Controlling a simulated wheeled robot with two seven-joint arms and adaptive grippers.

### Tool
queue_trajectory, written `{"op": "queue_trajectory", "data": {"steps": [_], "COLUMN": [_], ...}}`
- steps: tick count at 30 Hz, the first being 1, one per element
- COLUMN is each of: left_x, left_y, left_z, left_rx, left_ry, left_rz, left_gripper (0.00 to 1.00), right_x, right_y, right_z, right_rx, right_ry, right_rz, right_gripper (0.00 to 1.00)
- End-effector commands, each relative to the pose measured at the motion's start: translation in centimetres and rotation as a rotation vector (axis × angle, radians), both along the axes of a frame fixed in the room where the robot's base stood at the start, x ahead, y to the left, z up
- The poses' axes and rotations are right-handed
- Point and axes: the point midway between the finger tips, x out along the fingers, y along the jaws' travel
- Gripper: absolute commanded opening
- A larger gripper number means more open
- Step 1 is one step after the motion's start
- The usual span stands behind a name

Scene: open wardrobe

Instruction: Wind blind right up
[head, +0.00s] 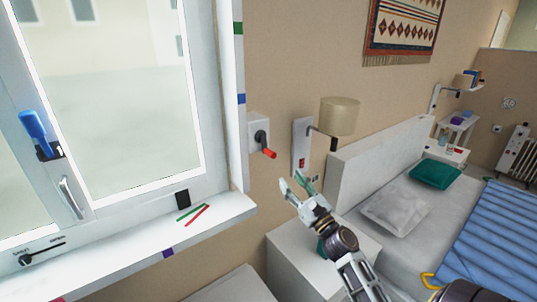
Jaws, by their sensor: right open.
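A crank with a black hub and a red handle (268,153) sits on a pale wall box (257,131) just right of the window frame. The handle points down and to the right. My right gripper (291,180) is open and empty, below and a little right of the crank, apart from it, in front of the wall. The window (135,90) shows pale glass with buildings outside. No blind fabric can be made out on it. My left gripper is not in view.
A wall lamp (340,115) and a switch plate (301,145) are right of the crank. A white bedside cabinet (290,262) stands below my right arm, beside the bed (400,205). Red and green sticks lie on the windowsill (120,245). A blue window handle (34,126) is at left.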

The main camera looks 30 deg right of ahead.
Motion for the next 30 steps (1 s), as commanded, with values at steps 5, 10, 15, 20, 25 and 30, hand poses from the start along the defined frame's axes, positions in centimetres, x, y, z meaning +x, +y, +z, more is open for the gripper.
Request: {"op": "queue_trajectory", "data": {"steps": [5,10,15,20,25,30], "left_x": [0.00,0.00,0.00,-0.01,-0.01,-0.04], "left_y": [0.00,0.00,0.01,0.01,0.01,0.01], "left_z": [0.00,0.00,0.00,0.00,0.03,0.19], "left_rx": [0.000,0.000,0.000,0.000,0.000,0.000], "left_ry": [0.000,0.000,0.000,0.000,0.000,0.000], "left_rz": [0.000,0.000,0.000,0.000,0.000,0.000], "left_gripper": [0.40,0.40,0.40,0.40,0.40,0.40], "right_x": [-0.04,-0.04,-0.03,-0.03,0.03,0.47], "right_y": [0.02,0.02,0.01,0.02,0.01,0.03], "right_z": [0.09,0.06,0.05,0.04,0.08,0.29], "right_rx": [0.164,0.252,0.278,0.277,0.276,0.275], "right_ry": [0.003,0.007,0.010,0.010,0.010,0.009], "right_rz": [0.068,0.105,0.115,0.115,0.115,0.114], "right_gripper": [0.44,0.44,0.44,0.44,0.44,0.44]}}
